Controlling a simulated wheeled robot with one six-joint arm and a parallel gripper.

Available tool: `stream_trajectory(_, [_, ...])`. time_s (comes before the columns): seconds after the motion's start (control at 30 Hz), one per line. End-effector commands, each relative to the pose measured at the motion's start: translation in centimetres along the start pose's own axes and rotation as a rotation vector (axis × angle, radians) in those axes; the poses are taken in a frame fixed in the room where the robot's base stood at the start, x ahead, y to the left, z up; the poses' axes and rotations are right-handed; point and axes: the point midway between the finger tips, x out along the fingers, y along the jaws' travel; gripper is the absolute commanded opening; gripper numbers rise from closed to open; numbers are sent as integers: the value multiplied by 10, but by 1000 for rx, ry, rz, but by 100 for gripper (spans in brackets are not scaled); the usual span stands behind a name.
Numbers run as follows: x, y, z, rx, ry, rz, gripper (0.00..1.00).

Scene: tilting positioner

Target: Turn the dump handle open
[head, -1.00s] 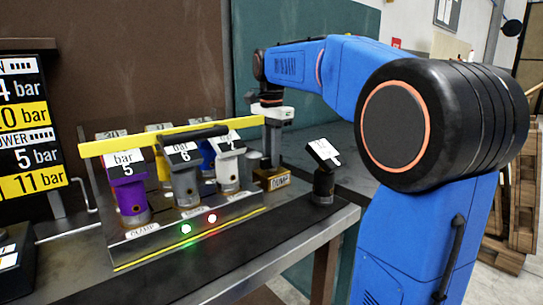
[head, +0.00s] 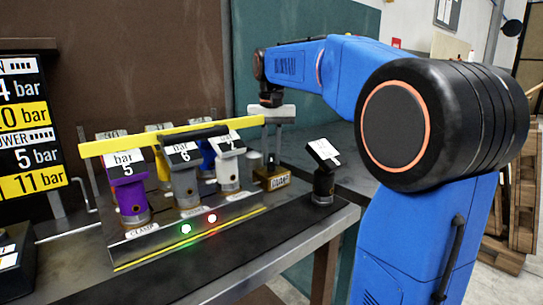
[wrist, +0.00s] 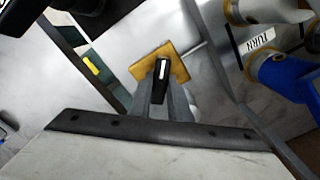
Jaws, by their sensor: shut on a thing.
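The dump handle is a small black lever with a white stripe (wrist: 161,72) on a brass-yellow base, seen from above in the wrist view. In the head view its yellow base (head: 273,179), with a label on its front, sits at the right end of the valve row. My gripper (head: 271,158) points straight down over this base. In the wrist view, my gripper (wrist: 162,98) has its two grey fingers shut on the black handle, one on each side. In the head view the fingers mostly hide the handle.
Left of the dump base stand purple (head: 132,203), grey (head: 186,187) and white (head: 228,174) valves, with a yellow bar (head: 170,137) across them. Green (head: 186,229) and red (head: 211,218) lamps glow on the front panel.

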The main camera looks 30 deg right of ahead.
Motion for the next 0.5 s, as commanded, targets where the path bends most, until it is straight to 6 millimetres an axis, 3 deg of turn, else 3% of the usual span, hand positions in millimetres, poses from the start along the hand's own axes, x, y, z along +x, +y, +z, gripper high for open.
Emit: stream_trajectory(0.5, [0,0,0,-465,1,0,0])
